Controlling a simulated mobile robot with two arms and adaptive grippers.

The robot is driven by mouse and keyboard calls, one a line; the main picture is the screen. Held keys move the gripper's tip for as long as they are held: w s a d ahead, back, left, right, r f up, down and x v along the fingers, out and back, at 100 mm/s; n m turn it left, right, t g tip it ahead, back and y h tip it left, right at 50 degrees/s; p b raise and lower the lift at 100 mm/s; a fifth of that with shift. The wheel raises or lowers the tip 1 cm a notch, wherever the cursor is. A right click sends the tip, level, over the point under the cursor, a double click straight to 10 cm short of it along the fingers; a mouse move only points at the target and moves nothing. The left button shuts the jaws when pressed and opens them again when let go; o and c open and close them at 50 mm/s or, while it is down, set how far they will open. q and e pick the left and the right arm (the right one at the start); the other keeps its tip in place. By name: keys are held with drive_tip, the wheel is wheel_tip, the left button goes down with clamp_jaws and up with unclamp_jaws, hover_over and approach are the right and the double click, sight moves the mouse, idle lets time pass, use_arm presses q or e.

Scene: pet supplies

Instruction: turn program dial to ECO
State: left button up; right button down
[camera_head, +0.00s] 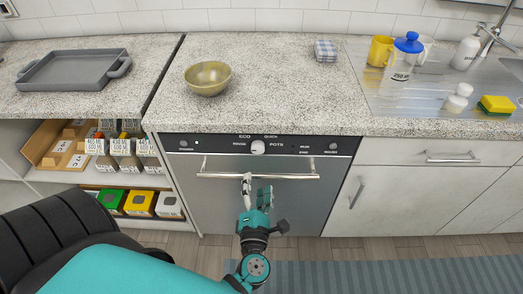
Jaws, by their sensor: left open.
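The program dial (257,147) is a pale round knob in the middle of the dark control panel (215,142) on top of the dishwasher (217,204). Labels around it read ECO above, QUICK to the upper right, RINSE to the left and POTS to the right. The dial's pointer is too small to read. My left gripper (256,180) is open in front of the dishwasher door, just below the dial and close to the bar handle (300,176). I cannot tell whether it touches the handle. Its fingers hold nothing. My right gripper is not in view.
A grey tray (73,70) is at the left. Mugs, a blue-lidded bottle (406,55) and a sponge (496,105) stand by the sink. Shelves with boxes are at the left.

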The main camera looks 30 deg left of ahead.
sight(258, 151)
use_arm(q)
drive_tip(key=p+x, duration=0.1)
drive_tip(key=x, duration=1.1)
drive_tip(key=shift+w, duration=0.25)
drive_tip(key=c, duration=1.2)
drive_tip(key=shift+p, duration=0.3)
